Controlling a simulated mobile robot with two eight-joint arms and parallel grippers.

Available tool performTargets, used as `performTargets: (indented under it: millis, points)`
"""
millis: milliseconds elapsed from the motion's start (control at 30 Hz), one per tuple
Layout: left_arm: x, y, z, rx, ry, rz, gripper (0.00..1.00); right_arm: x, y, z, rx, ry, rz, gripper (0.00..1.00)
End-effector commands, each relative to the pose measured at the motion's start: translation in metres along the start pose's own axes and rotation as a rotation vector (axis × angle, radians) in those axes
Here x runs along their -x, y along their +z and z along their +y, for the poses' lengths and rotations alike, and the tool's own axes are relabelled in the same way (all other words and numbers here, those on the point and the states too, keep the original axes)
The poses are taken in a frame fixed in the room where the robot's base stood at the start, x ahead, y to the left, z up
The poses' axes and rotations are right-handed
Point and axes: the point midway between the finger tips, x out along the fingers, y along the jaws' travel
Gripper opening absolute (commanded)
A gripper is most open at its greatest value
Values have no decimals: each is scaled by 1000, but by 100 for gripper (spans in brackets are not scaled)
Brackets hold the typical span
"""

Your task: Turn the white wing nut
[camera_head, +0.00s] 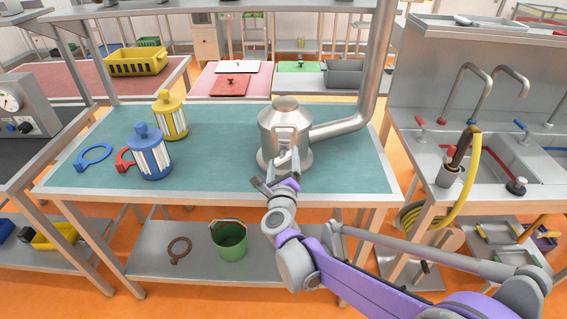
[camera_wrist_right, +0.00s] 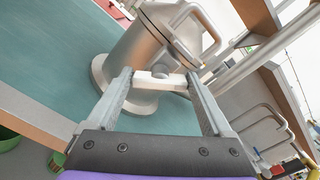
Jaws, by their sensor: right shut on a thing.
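The white wing nut (camera_wrist_right: 160,81) is a pale bar on the front of a metal pump-like housing (camera_wrist_right: 140,62). In the right wrist view it spans between the two fingers of my right gripper (camera_wrist_right: 162,84), which is shut on it. In the head view the housing (camera_head: 284,113) stands on the green-topped table (camera_head: 220,170), and my right gripper (camera_head: 284,160) reaches its front from below. The wing nut is too small to make out clearly there. My left gripper is not in view.
A pipe (camera_head: 345,125) leaves the housing to the right and rises. A blue lantern-like canister (camera_head: 149,160) and a yellow one (camera_head: 170,120) stand left on the table, near blue (camera_head: 94,158) and red rings. A sink (camera_head: 480,155) is at the right. The table's middle is clear.

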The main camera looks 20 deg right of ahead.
Motion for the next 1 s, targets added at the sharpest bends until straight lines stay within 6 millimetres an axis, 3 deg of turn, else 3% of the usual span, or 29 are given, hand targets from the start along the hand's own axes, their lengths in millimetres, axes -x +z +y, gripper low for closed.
performTargets:
  millis: [1000]
  points:
    - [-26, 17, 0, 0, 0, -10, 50, 1, -3, 4, 963, 1, 1, 29]
